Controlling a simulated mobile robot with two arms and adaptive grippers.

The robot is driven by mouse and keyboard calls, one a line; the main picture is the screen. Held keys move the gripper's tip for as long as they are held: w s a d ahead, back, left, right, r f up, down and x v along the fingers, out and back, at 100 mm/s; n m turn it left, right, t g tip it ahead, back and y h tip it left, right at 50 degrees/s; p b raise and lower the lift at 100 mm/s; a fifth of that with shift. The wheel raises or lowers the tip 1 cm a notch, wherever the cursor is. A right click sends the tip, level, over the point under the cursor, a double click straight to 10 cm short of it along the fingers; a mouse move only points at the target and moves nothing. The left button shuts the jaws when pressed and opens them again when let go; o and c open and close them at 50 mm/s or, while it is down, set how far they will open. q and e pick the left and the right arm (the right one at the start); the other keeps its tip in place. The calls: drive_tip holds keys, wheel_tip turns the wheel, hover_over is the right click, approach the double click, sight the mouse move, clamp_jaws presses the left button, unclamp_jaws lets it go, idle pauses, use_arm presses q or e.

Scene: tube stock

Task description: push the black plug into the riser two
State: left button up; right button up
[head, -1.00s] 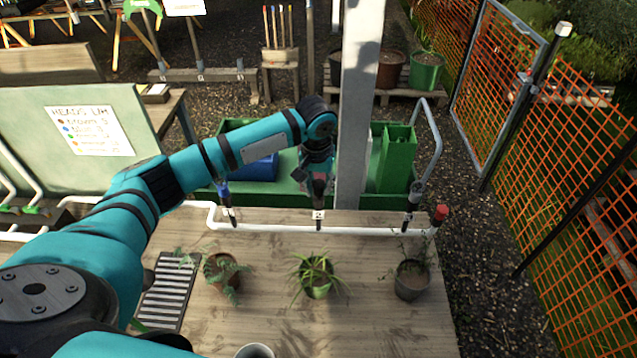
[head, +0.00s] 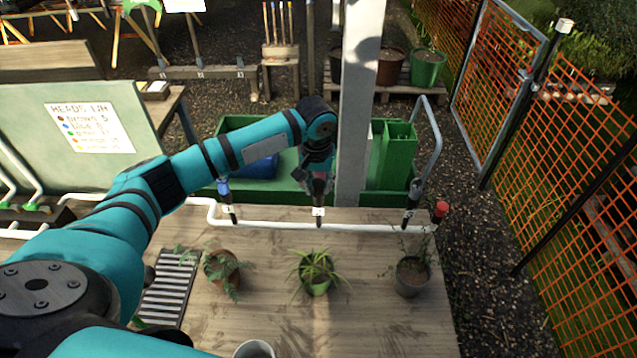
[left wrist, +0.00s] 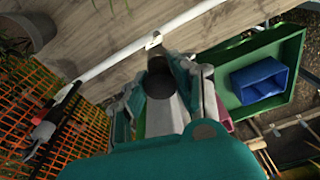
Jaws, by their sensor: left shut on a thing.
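Riser two (head: 319,218) is the middle short black riser on the white pipe, with a white tag at its front. My left gripper (head: 318,187) points down right above it. In the left wrist view the left gripper (left wrist: 165,100) is shut around a dark round thing, the black plug (left wrist: 160,84). The plug is in line with riser two (left wrist: 157,63) beyond it. Fingers and plug hide the riser's mouth, so I cannot tell how deep the plug sits. My right gripper is in neither view.
A riser with a blue top (head: 223,190) stands left; a dark riser (head: 412,200) and red valve (head: 441,209) stand right. Potted plants (head: 317,285) line the wooden tabletop (head: 270,320). A grey post (head: 356,120) and green tray (head: 385,198) are close behind the gripper.

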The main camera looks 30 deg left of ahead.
use_arm(q)
drive_tip(key=shift+f, duration=0.5)
idle(0.4)
drive_tip(key=o, duration=0.8)
drive_tip(key=shift+o, duration=0.2)
drive_tip(key=shift+r, duration=0.15)
wheel_tip(320, 180, up, 12)
drive_tip(key=s, duration=0.1)
drive_tip(key=shift+s+d, duration=0.15)
drive_tip(key=shift+d, duration=0.05)
drive_tip(key=shift+f, duration=0.2)
